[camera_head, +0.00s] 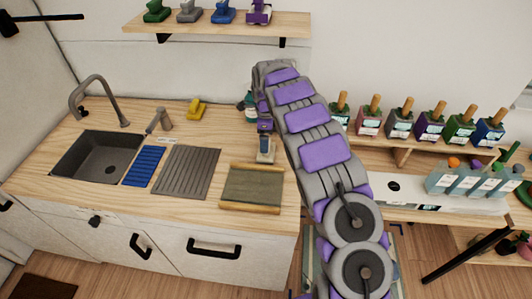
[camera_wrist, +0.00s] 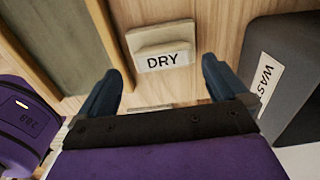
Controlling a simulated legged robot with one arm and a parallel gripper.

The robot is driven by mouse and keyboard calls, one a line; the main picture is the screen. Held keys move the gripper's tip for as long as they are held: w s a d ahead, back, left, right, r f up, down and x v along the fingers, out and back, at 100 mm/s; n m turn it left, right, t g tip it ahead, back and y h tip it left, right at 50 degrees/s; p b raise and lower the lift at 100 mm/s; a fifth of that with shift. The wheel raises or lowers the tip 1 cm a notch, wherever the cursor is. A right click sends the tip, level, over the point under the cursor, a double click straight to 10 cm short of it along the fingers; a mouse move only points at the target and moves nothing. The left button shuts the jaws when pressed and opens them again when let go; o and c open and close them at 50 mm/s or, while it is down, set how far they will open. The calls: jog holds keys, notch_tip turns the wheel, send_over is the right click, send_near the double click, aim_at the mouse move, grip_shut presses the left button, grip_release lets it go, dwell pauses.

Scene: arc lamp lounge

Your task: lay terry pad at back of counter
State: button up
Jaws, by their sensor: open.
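A small beige block with a raised grip and a "DRY" label (camera_wrist: 165,43) lies on the wooden counter (camera_head: 228,120). It also shows in the head view (camera_head: 266,156), near the counter's right end. It may be the terry pad; no label names it so. My gripper (camera_wrist: 160,82) is open and empty, with its dark blue fingertips apart on either side, just short of the block. In the head view my gripper (camera_head: 265,130) hangs over the block from behind, and my arm hides the counter's right back corner.
A wood-edged olive mat (camera_head: 252,187) lies in front of the block. Left are a grey ribbed board (camera_head: 187,172), blue mat (camera_head: 143,166) and sink (camera_head: 98,155). A yellow gripped block (camera_head: 196,108) sits at the back. A grey bin (camera_wrist: 300,95) stands right.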

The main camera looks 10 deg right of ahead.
aim_at(268, 158)
jog(key=f, duration=0.1)
jog(key=f+b, duration=0.1)
jog(key=f, duration=0.3)
jog(key=shift+w+b, duration=0.25)
jog(key=shift+b, duration=0.1)
jog(key=shift+c, duration=0.3)
jog(key=c, duration=0.9)
jog(key=shift+c, duration=0.2)
